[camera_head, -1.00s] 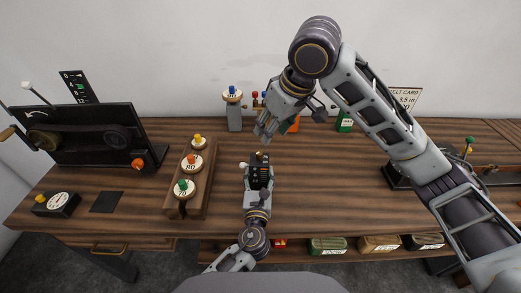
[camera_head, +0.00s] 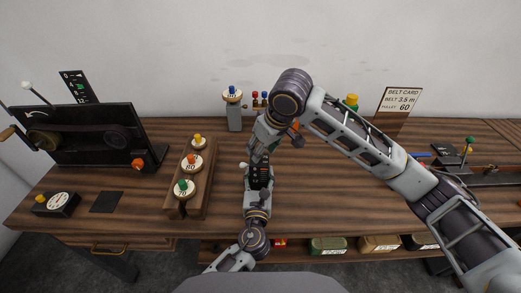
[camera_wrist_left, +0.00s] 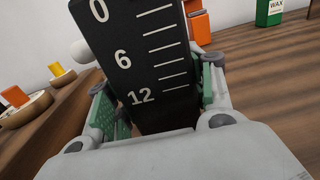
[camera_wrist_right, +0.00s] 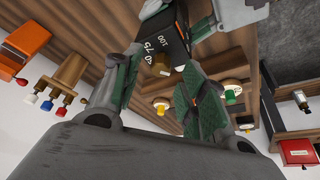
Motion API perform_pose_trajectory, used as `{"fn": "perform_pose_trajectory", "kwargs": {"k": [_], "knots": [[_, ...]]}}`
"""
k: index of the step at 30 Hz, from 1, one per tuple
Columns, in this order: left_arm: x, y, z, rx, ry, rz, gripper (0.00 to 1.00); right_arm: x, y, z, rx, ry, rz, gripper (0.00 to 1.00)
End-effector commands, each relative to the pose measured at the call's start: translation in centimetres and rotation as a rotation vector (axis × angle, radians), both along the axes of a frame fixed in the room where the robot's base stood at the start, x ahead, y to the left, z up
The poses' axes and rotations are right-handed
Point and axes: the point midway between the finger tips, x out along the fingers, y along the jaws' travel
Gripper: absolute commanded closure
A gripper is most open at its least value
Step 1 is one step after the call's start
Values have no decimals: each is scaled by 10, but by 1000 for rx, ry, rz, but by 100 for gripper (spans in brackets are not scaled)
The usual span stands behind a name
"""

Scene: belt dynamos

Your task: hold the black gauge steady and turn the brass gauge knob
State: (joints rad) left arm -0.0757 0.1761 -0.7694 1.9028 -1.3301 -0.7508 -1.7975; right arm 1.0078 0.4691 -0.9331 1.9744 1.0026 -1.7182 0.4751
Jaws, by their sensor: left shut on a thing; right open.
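The black gauge (camera_head: 262,172) stands upright near the middle of the table. My left gripper (camera_wrist_left: 160,108) is shut on it. The left wrist view shows its black scale plate (camera_wrist_left: 140,50), marked 0, 6 and 12, between the fingers. A white ball (camera_wrist_left: 80,50) stands out at its left. My right gripper (camera_head: 258,148) is just above and behind the gauge, with its fingers apart. In the right wrist view, the brass knob (camera_wrist_right: 160,66) shows on the gauge's dark body, just beyond the open right fingers (camera_wrist_right: 160,88). I cannot tell whether either finger touches it.
A wooden rack (camera_head: 206,187) with several pulleys stands left of the gauge. A black machine panel (camera_head: 70,128) and a small dial box (camera_head: 56,204) are further left. A belt card (camera_head: 402,100) stands at the back right.

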Motion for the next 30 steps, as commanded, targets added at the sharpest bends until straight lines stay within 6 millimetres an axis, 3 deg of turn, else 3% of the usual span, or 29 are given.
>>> {"fn": "perform_pose_trajectory", "kwargs": {"k": [6, 17, 26, 30], "knots": [[-1, 0, -6, 3, 9, 0, 89, 4, 3, -13, 0, 1, 0, 58], [-1, 0, -5, 3, 9, 0, 89, 4, 4, -15, 0, 0, 1, 59], [-1, 0, -5, 3, 9, 0, 89, 4, 4, -15, 0, 0, 1, 98], [-1, 0, -5, 3, 9, 0, 89, 4, 4, -15, 0, 0, 1, 100]]}}
